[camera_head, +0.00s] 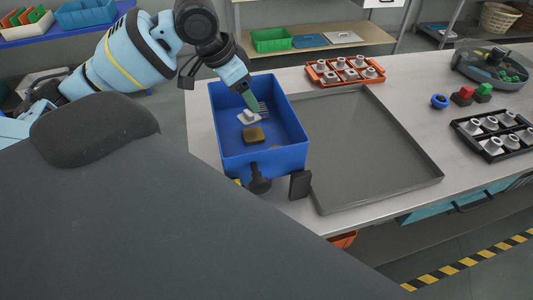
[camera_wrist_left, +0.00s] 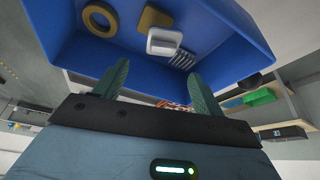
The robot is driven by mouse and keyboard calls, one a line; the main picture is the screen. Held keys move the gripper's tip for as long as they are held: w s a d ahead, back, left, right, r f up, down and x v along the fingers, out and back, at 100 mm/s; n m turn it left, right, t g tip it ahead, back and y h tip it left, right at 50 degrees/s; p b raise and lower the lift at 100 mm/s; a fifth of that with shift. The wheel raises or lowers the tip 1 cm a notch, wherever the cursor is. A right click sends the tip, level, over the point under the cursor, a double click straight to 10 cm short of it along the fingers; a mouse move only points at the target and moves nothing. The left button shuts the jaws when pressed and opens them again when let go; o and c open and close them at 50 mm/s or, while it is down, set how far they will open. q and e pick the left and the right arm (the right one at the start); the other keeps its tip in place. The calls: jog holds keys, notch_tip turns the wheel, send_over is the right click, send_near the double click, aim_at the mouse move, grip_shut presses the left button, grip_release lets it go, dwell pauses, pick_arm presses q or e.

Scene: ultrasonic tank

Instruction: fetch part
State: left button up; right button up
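A blue bin (camera_head: 288,152) stands on the table in the head view, with small parts lying in it. A white part (camera_head: 248,117) lies on its floor, with a brown block (camera_head: 253,134) on the near side and a grey slotted part (camera_head: 263,108) beside it. My left gripper (camera_head: 249,99) reaches down over the far wall of the bin, near the white part. In the left wrist view its two green fingers (camera_wrist_left: 158,72) are spread with nothing between them. There the white part (camera_wrist_left: 163,42), brown block (camera_wrist_left: 152,20) and a brown ring (camera_wrist_left: 100,18) show inside the bin. My right gripper is not in view.
A large empty grey tray (camera_head: 365,150) lies right of the bin. An orange rack (camera_head: 345,72) with several parts stands behind it. A black rack (camera_head: 492,137), a blue ring (camera_head: 439,101) and a round glass-like vessel (camera_head: 492,66) are at the right.

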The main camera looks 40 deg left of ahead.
pick_arm(q)
jog(key=v, duration=0.8)
jog(key=shift+f, duration=0.1)
dwell(0.8)
